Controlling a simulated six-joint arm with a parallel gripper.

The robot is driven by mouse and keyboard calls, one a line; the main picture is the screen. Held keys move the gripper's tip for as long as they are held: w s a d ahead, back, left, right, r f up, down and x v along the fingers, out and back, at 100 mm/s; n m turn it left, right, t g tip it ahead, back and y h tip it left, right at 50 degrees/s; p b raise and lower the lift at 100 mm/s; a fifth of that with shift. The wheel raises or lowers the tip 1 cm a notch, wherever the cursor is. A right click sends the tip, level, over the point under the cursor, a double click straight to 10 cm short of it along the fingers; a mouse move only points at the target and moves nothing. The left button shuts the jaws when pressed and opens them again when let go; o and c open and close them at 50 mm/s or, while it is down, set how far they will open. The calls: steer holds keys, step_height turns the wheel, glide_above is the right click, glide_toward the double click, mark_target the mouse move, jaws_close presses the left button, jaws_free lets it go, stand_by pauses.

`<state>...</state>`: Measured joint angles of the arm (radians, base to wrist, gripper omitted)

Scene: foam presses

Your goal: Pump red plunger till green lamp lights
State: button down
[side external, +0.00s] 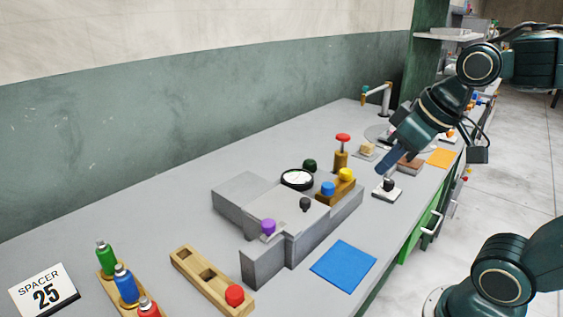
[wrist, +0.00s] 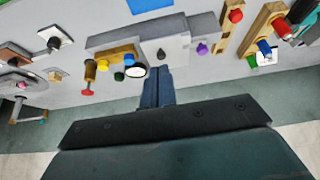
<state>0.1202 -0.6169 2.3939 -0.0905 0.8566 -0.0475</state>
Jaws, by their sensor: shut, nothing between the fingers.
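The red plunger (side external: 343,138) is a flat red cap on a brass-coloured post, standing up behind the grey stepped fixture (side external: 262,250). It also shows in the wrist view (wrist: 87,92), left of my fingers. A dark green dome (side external: 310,165), which looks like the lamp, is beside the dial and looks unlit; it shows in the wrist view (wrist: 119,76) too. My gripper (side external: 381,168) is shut and empty, in the air to the right of the plunger and apart from it. Its closed fingers also show in the wrist view (wrist: 157,72).
A round dial (side external: 297,179) and yellow (side external: 346,174), blue (side external: 328,188) and purple (side external: 267,227) knobs sit around the fixture. A white block with a black knob (side external: 387,190) is near my fingers. A blue mat (side external: 343,265) lies in front. Wooden holders and bottles stand front left.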

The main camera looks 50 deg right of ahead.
steer(key=w+d+r+t, duration=0.1)
steer(key=w+d+r, duration=0.2)
steer(key=w+d, duration=1.1)
steer(key=w+d+f+t, duration=0.1)
steer(key=w+d+f, duration=0.1)
steer(key=d, duration=0.8)
steer(key=w+d+f+t, duration=0.1)
steer(key=w+d, duration=0.2)
steer(key=d, duration=0.8)
steer(key=shift+f, duration=0.35)
glide_above(340, 135)
steer(key=s, duration=0.3)
step_height(340, 135, down, 7)
steer(key=shift+w+d+f, duration=0.1)
steer(key=shift+w, duration=0.05)
step_height(340, 135, down, 2)
steer(key=shift+f, duration=0.95)
